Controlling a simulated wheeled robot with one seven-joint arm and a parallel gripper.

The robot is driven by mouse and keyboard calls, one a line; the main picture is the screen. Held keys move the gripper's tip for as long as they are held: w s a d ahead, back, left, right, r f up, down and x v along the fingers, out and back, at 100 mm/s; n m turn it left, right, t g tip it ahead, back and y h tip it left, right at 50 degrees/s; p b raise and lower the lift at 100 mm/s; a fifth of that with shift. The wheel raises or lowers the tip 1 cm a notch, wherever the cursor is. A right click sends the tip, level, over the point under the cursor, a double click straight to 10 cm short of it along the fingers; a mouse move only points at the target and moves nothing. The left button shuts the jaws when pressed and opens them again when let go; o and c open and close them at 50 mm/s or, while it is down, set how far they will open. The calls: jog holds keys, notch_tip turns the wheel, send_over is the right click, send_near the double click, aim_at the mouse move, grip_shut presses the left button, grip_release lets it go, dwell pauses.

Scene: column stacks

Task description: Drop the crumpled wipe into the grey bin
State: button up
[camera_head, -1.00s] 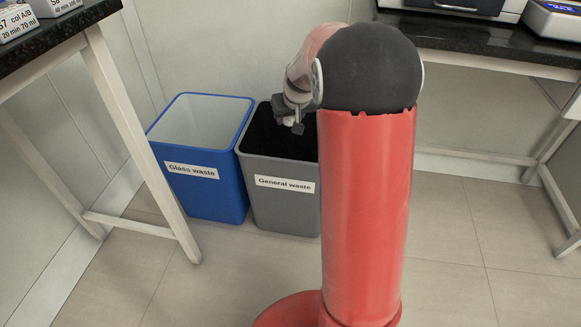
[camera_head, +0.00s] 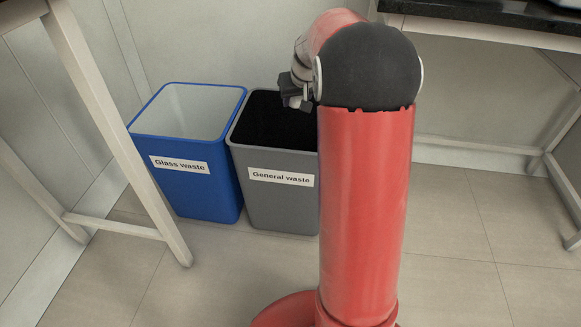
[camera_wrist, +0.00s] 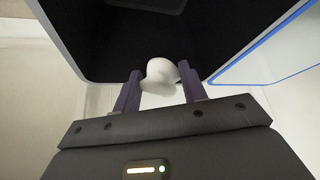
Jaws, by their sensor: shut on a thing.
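The grey bin (camera_head: 272,207), labelled "General waste", stands on the floor with its dark inside open at the top. My gripper (camera_head: 296,98) is above the bin's opening in the head view, partly hidden by my arm. In the wrist view my gripper (camera_wrist: 160,88) is shut on the white crumpled wipe (camera_wrist: 160,70), which sits between the two fingers. Behind the wipe the wrist view shows the bin's dark inside and pale rim (camera_wrist: 60,40). In the head view the wipe is too small to tell from the gripper.
The blue bin (camera_head: 190,190), labelled "Glass waste", stands close on the left of the grey bin. A white table leg (camera_head: 115,135) is in front at the left. A dark-topped bench (camera_head: 480,27) stands at the right. The floor in front is clear.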

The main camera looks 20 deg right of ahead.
jog(key=o, duration=1)
jog(key=shift+p+v, duration=0.7)
jog(key=shift+v, duration=3.15)
